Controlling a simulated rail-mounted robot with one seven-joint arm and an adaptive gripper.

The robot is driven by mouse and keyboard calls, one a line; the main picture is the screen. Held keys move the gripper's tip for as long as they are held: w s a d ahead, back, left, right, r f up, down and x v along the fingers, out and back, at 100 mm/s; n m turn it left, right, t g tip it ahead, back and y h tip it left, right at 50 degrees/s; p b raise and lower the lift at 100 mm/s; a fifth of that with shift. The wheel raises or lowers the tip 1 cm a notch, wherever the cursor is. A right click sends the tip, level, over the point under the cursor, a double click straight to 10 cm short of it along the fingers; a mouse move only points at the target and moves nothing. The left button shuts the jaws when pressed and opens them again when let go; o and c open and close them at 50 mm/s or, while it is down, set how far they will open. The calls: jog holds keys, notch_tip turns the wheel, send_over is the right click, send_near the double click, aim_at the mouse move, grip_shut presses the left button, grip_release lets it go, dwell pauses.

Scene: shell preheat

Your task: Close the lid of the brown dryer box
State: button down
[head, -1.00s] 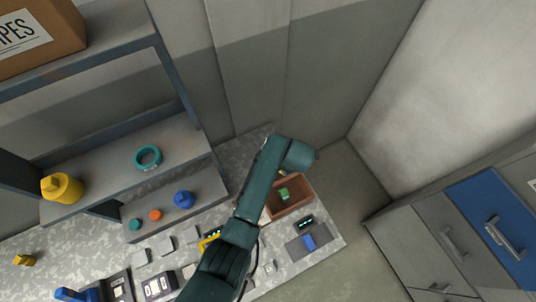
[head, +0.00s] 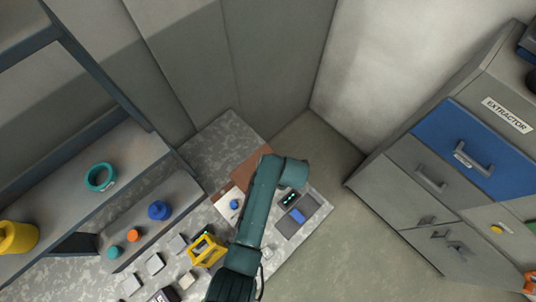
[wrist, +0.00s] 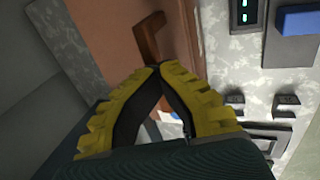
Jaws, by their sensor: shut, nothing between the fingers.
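The brown dryer box (head: 252,166) stands on the speckled bench in the head view, partly hidden behind my arm. A flat brown surface shows, and I see no opening into the box. In the wrist view a brown panel (wrist: 112,28) with a brown handle (wrist: 146,42) lies just beyond my fingers. Whether the lid is fully seated I cannot tell. My gripper (wrist: 155,72) has yellow ribbed fingers with their tips together, empty, close to the handle; contact is unclear. In the head view my gripper is hidden behind my arm.
A device with a green display (head: 290,198) and a blue block (head: 297,216) sit right of the box. A yellow device (head: 207,249) and several small items lie to the left. A shelf stands left; drawers (head: 440,190) stand right, with floor between.

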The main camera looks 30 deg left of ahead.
jog(key=shift+s+d+f+b, duration=0.2)
jog(key=shift+f+b, duration=0.15)
jog(key=shift+f, duration=0.4)
jog(key=shift+s+d+f+b, duration=0.1)
jog(key=shift+s+f+b, duration=0.15)
jog(key=shift+f, duration=0.45)
jog(key=c, duration=1.4)
grip_release()
jog(key=shift+d, duration=0.2)
jog(key=shift+o, duration=0.2)
jog(key=shift+w, duration=0.1)
jog(key=w+v, duration=0.1)
jog(key=v, duration=1.2)
jog(key=shift+s+a, duration=0.2)
jog(key=shift+a, duration=0.1)
